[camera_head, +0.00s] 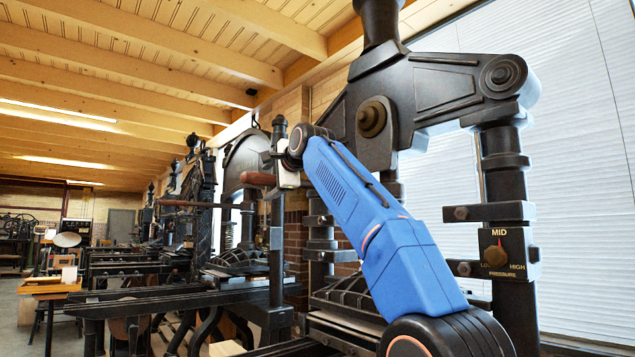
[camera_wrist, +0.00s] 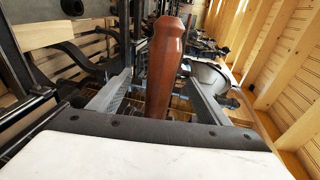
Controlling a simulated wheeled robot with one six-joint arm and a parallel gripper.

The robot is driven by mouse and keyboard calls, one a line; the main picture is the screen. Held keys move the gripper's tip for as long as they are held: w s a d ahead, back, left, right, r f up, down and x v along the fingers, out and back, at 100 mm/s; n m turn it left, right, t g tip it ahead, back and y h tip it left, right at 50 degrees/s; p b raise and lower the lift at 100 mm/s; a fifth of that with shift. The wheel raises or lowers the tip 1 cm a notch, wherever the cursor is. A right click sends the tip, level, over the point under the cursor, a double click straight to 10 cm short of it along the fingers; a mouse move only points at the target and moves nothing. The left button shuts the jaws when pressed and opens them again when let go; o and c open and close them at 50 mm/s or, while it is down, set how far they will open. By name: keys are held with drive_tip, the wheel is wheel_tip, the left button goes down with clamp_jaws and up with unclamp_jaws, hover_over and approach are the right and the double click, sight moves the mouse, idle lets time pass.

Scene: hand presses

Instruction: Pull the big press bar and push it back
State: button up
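The big press (camera_head: 420,95) is a black iron hand press that fills the right half of the head view. A red-brown wooden bar handle (camera_head: 258,179) shows just left of my gripper (camera_head: 274,168). In the wrist view the handle (camera_wrist: 166,62) stands between the two grey fingers of my gripper (camera_wrist: 160,98). The fingers are apart, with a gap visible on each side of the handle, so it is not clasped. The rest of the bar is hidden behind my gripper and blue arm.
A pressure dial (camera_head: 497,256) on the press's right column reads LOW, MID and HIGH. Another press with a long brown bar (camera_head: 190,203) stands behind at left. Black bed rails (camera_head: 150,305) run along the lower left. Open floor shows at far left.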

drive_tip(key=shift+s, duration=0.1)
drive_tip(key=v, duration=0.9)
idle(0.6)
drive_tip(key=shift+d+f, duration=0.1)
drive_tip(key=s+d+f+n+g+h, duration=0.1)
drive_tip(key=s+d+f+n+h, duration=0.1)
drive_tip(key=s+d+f, duration=0.6)
drive_tip(key=s+d+f+n+g+h, duration=0.1)
drive_tip(key=s+d+f+n+g, duration=0.3)
drive_tip(key=f, duration=0.7)
drive_tip(key=s+d+f+t+h, duration=0.1)
drive_tip(key=s+d+f+h, duration=0.1)
drive_tip(key=s+d+f, duration=0.6)
drive_tip(key=s+d+f+n+g, duration=0.1)
drive_tip(key=s+d+f+n, duration=0.1)
drive_tip(key=s+f, duration=0.6)
drive_tip(key=s+d+f+n+g+h, duration=0.1)
drive_tip(key=s+d+f, duration=0.4)
drive_tip(key=f, duration=1.4)
drive_tip(key=s+d+f+n+g+h, duration=0.1)
drive_tip(key=s+d+f+n+g, duration=0.2)
drive_tip(key=s+f, duration=1)
drive_tip(key=shift+d+f+n, duration=0.15)
drive_tip(key=shift+f+n, duration=0.15)
drive_tip(key=shift+f, duration=0.1)
